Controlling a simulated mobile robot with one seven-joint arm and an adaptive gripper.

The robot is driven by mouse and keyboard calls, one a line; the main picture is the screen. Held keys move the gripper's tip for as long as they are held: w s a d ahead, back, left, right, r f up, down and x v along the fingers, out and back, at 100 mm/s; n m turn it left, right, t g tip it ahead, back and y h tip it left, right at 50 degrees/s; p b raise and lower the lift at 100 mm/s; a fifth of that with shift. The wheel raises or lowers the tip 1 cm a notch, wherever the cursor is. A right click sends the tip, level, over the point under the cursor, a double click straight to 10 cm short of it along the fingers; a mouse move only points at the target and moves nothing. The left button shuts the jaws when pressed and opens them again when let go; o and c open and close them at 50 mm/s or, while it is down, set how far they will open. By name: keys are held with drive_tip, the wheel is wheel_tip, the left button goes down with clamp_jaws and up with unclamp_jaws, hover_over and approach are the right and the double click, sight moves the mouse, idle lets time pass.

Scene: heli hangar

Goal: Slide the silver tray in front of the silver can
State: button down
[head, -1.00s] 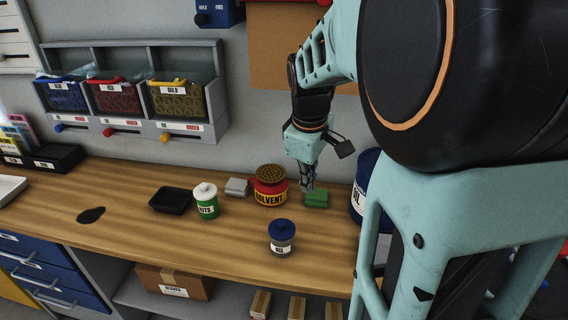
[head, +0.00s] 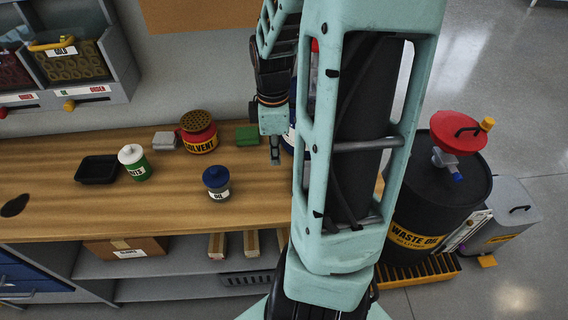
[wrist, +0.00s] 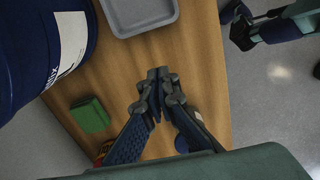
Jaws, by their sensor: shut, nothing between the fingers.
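A grey, silver-looking tray (wrist: 141,14) lies on the bench at the top of the wrist view, its upper part cut off; in the head view my arm hides that area. My gripper (wrist: 158,76) is shut and empty over the wood, just below the tray's near edge and apart from it. In the head view my gripper (head: 275,158) points down beside a green block. I see no plainly silver can. A small grey jar with a blue lid (head: 217,182), labelled OIL, stands near the bench's front.
A large blue drum (wrist: 35,45) stands left of the tray in the wrist view. The green block (head: 247,135), red solvent can (head: 198,133), grey block (head: 165,140), white-lidded green jar (head: 135,163) and black tray (head: 98,169) share the bench (head: 180,205). A waste oil barrel (head: 437,205) stands right.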

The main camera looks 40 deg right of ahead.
sight(290, 177)
wheel_tip(290, 177, down, 9)
drive_tip(key=shift+a+r+b, duration=0.1)
drive_tip(key=shift+r+b, duration=0.05)
drive_tip(key=shift+b, duration=0.6)
drive_tip(key=shift+s+d+f+p, duration=0.2)
drive_tip(key=shift+s+d, duration=0.2)
drive_tip(key=shift+d, duration=0.2)
drive_tip(key=shift+s+d+f+p, duration=0.15)
drive_tip(key=shift+s+d, duration=0.25)
drive_tip(key=shift+d, duration=0.2)
drive_tip(key=shift+s+d, duration=0.3)
drive_tip(key=shift+d, duration=0.25)
drive_tip(key=shift+s+d+r+p, duration=0.1)
drive_tip(key=shift+s+d+p, duration=0.3)
drive_tip(key=shift+d+p, duration=0.15)
drive_tip(key=shift+s+d+r+p, duration=0.1)
drive_tip(key=shift+s+d+p, duration=0.25)
drive_tip(key=shift+d+p, duration=0.15)
drive_tip(key=shift+s+d+f, duration=0.1)
drive_tip(key=shift+s+d, duration=0.05)
drive_tip(key=shift+d, duration=0.1)
